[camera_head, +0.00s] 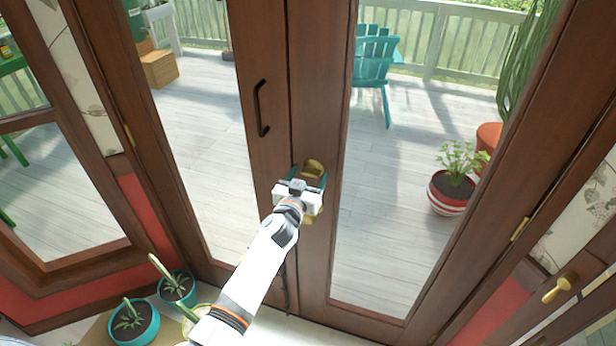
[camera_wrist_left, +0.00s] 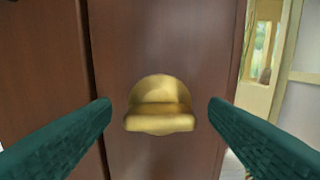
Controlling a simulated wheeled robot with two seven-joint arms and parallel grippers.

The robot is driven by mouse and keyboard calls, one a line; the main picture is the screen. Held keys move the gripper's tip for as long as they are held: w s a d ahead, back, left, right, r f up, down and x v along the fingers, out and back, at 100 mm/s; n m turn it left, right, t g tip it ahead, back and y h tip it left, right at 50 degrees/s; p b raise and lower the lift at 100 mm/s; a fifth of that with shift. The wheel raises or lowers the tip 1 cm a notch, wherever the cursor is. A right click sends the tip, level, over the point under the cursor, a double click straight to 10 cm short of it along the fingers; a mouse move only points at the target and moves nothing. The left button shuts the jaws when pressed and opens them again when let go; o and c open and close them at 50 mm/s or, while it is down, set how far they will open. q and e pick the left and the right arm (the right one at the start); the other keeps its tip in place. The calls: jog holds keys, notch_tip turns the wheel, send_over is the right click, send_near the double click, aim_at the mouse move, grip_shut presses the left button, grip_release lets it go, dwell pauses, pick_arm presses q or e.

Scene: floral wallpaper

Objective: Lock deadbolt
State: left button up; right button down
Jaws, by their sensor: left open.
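The brass deadbolt (camera_head: 314,167) is on the stile of the brown door, just past my left gripper in the head view. In the left wrist view the deadbolt (camera_wrist_left: 159,104) is a rounded gold knob with a raised bar lying roughly level across it. My left gripper (camera_head: 309,178) is open, with its green fingers (camera_wrist_left: 160,108) apart on either side of the deadbolt. There is a gap between each finger and the knob in the picture, and neither seems to touch it. The lower part of the door stile is hidden behind my left arm. My right gripper is not in view.
The glazed double doors are closed, with a dark pull handle (camera_head: 261,108) on the left leaf. Potted plants (camera_head: 134,320) stand at the lower left. A brass knob (camera_head: 560,288) shows at the lower right. A teal chair (camera_head: 374,62) and red-striped pot (camera_head: 447,196) are outside.

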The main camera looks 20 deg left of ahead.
pick_arm(q)
jog(key=shift+c, duration=0.2)
jog(key=c, duration=1)
jog(key=shift+o, duration=0.2)
jog(key=m+b, duration=0.1)
jog(key=m, duration=0.3)
jog(key=shift+d+f+m, duration=0.1)
jog(key=shift+f+m, duration=0.05)
jog(key=shift+m, duration=0.25)
jog(key=m+b, duration=0.1)
jog(key=m, duration=0.3)
jog(key=shift+d+m, duration=0.1)
jog(key=shift+m, duration=0.2)
jog(key=m+b, duration=0.1)
jog(key=m, duration=0.3)
jog(key=shift+f+m, duration=0.1)
jog(key=shift+m, duration=0.2)
jog(key=shift+f+m, duration=0.1)
jog(key=shift+m, duration=1.8)
jog(key=shift+o, duration=0.2)
